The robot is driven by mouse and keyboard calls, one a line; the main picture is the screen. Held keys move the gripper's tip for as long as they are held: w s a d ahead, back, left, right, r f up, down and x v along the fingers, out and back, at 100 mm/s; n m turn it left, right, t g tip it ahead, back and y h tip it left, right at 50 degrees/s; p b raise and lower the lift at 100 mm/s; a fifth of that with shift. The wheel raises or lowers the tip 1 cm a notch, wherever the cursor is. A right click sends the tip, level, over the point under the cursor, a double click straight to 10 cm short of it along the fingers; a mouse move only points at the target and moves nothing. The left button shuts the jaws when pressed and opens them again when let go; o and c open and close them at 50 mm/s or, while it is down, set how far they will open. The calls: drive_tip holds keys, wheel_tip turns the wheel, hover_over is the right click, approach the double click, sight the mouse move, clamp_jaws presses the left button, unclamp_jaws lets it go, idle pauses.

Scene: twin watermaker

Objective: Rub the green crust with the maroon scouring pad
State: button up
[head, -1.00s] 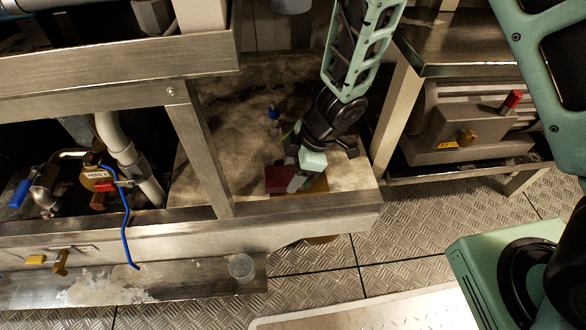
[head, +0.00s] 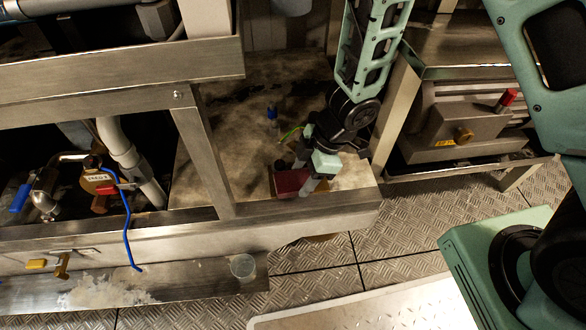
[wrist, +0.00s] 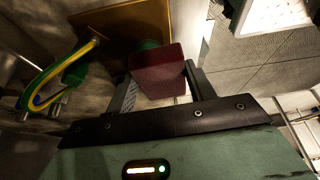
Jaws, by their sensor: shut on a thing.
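The maroon scouring pad (wrist: 158,72) is between the two fingers of my gripper (wrist: 163,82), which is shut on it. In the head view the pad (head: 290,182) is low at the front of the stained bench top, beneath my gripper (head: 305,178). A brown metal plate (wrist: 120,32) lies just beyond the pad in the wrist view. A small dark green patch (wrist: 148,45), which looks like the crust, shows at the pad's far edge. The pad hides the rest of it. I cannot tell whether pad and patch touch.
A green-and-yellow wire (wrist: 45,80) runs to the plate. A small blue-capped item (head: 272,115) stands behind my gripper. A steel upright (head: 205,150) is to the left, and a cabinet leg (head: 395,110) is close on the right. The bench's front edge (head: 310,218) is near.

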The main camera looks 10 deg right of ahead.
sight(288, 174)
drive_tip(key=d, duration=0.1)
drive_tip(key=w+d, duration=0.1)
drive_tip(key=d, duration=0.1)
drive_tip(key=shift+w+d+m, duration=0.25)
drive_tip(key=shift+w+m, duration=0.05)
drive_tip(key=shift+w, duration=0.05)
drive_tip(key=shift+s+a+f+p, duration=0.1)
drive_tip(key=shift+a+f+p, duration=0.05)
drive_tip(key=shift+a+p, duration=0.35)
drive_tip(key=shift+s+a+f, duration=0.3)
drive_tip(key=shift+a+f, duration=0.1)
drive_tip(key=shift+f, duration=0.05)
drive_tip(key=shift+a+p, duration=0.25)
drive_tip(key=shift+p, duration=0.2)
drive_tip(key=shift+a+p, duration=0.35)
drive_tip(key=shift+a, duration=0.15)
drive_tip(key=shift+w+a+f, duration=0.1)
drive_tip(key=shift+w+a, duration=0.05)
drive_tip(key=shift+a, duration=0.4)
drive_tip(key=shift+c, duration=0.5)
drive_tip(key=shift+w+a+p, duration=0.1)
drive_tip(key=shift+a+p, duration=0.2)
drive_tip(key=shift+a, duration=0.05)
drive_tip(key=r+p, duration=0.3)
drive_tip(key=shift+a+r, duration=0.2)
drive_tip(key=shift+r+p, duration=1.5)
drive_tip(key=shift+p, duration=0.2)
